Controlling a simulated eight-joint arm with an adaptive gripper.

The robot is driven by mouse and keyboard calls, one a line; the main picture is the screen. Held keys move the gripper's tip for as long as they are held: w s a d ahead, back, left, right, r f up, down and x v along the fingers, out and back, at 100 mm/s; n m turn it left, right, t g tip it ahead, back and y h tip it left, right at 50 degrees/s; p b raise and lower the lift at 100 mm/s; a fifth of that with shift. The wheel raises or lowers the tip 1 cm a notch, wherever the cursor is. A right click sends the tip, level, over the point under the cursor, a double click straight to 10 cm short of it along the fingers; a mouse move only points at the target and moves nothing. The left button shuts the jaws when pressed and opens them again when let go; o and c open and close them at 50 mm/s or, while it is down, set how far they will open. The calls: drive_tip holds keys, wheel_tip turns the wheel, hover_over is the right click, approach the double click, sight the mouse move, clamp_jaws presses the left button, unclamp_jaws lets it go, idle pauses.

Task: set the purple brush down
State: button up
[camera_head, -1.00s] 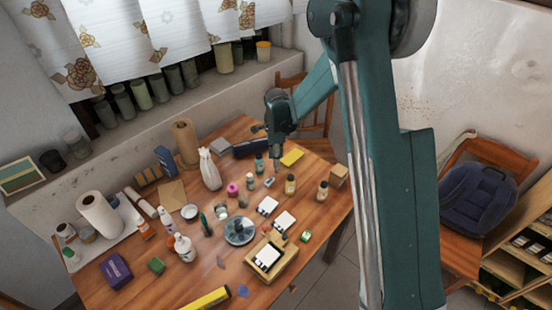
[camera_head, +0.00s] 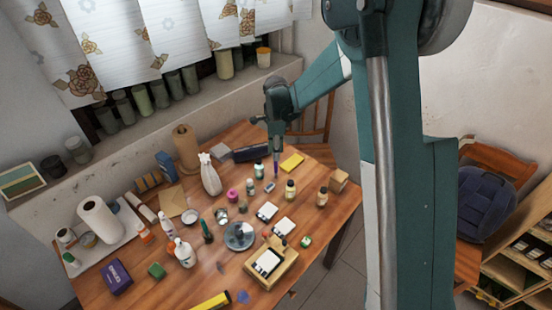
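My gripper (camera_head: 277,148) is over the back part of the wooden table, pointing down. A thin purple brush (camera_head: 276,169) hangs upright below the fingertips, so the gripper looks shut on it. The brush's lower end is close to the tabletop; I cannot tell whether it touches. Its upper part is hidden by the gripper. The table (camera_head: 190,270) carries many small things around it.
A yellow block (camera_head: 292,162) lies to the right. A white spray bottle (camera_head: 210,175) stands left. Bare wood shows at the table's right edge.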

drive_tip(key=shift+r, duration=2.55)
drive_tip(key=shift+s+d+r, duration=0.2)
drive_tip(key=shift+s+r, duration=0.1)
drive_tip(key=shift+r, duration=0.2)
drive_tip(key=s+d+r+n+t, duration=0.2)
drive_tip(key=s+d+r+n, duration=0.25)
drive_tip(key=s+r, duration=0.45)
drive_tip(key=s+d+r+n+t, duration=0.1)
drive_tip(key=s+d+r+n, duration=0.35)
drive_tip(key=s+r, duration=0.35)
drive_tip(key=s+d+n+t, duration=0.2)
drive_tip(key=s+d+n, duration=0.2)
drive_tip(key=s, duration=0.7)
drive_tip(key=s+d+r+n+t, duration=0.1)
drive_tip(key=s+d+n, duration=0.3)
drive_tip(key=s, duration=0.6)
drive_tip(key=shift+s+r+n+t, duration=0.25)
drive_tip(key=shift+s+n+t, duration=0.15)
drive_tip(key=shift+n+t, duration=0.15)
